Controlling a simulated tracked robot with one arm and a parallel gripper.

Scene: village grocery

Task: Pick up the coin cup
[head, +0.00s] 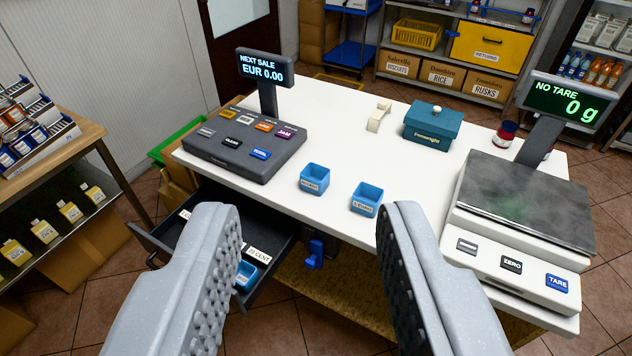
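Two small blue coin cups stand upright on the white counter: one on the left (314,179) and one on the right (367,199). Each has a white label on its front, too small to read surely. A third blue cup (246,276) sits in the open dark drawer (190,245) below the counter's front edge, partly hidden by my left finger. My gripper (308,208) is open and empty, its grey ridged fingers wide apart in the foreground. The two counter cups appear beyond the fingertips, between them in the picture.
A cash register (245,145) stands at the left of the counter (335,125), and a scale (525,205) at the right. A teal box (432,125) and a dark red jar (505,133) stand behind the cups. The counter around the cups is clear.

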